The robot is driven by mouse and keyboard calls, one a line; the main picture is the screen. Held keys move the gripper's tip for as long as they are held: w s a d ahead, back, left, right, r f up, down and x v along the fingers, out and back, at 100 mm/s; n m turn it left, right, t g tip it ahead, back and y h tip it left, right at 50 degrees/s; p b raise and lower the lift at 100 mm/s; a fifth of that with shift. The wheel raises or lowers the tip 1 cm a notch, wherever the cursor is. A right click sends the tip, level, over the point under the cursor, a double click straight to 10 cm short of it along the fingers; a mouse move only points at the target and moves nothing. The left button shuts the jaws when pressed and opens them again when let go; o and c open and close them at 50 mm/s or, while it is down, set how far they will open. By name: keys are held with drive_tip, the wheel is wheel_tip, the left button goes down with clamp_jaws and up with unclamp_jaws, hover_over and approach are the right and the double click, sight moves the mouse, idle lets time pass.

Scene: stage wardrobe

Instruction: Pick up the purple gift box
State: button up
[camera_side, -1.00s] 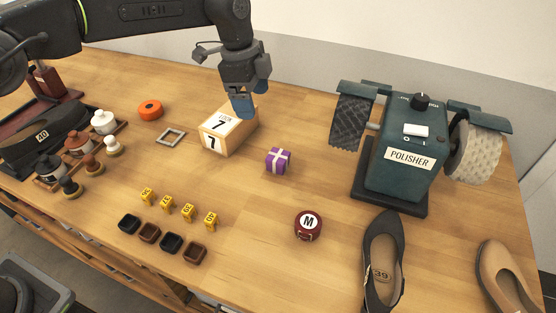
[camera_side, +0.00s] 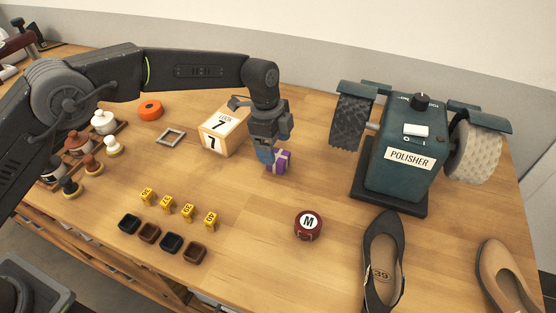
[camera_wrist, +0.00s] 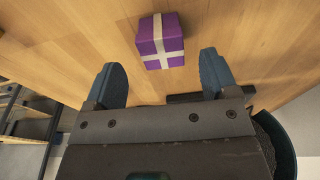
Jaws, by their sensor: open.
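The purple gift box (camera_side: 283,164) with a pale ribbon cross sits on the wooden table, right of the numbered block. My gripper (camera_side: 266,158) is just above and in front of it, hiding its left part in the side view. In the wrist view the whole gift box (camera_wrist: 160,42) shows beyond the fingertips, between the lines of the two blue fingers. My gripper (camera_wrist: 160,75) is open and empty there. The box appears apart from both fingers.
The numbered block (camera_side: 222,133) stands close to the left of my gripper. The green polisher (camera_side: 403,158) stands to the right. A dark red round tin marked M (camera_side: 308,226) lies in front. Yellow number tags (camera_side: 188,212) stand at front left. The table between the box and polisher is clear.

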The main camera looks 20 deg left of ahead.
sight(278, 155)
drive_tip(key=f, duration=0.4)
drive_tip(key=shift+w+d+f, duration=0.1)
drive_tip(key=shift+d+f, duration=0.25)
drive_tip(key=shift+d, duration=0.05)
drive_tip(key=shift+c, duration=0.2)
drive_tip(key=c, duration=1)
drive_tip(key=shift+o, duration=0.2)
drive_tip(key=shift+r, duration=0.15)
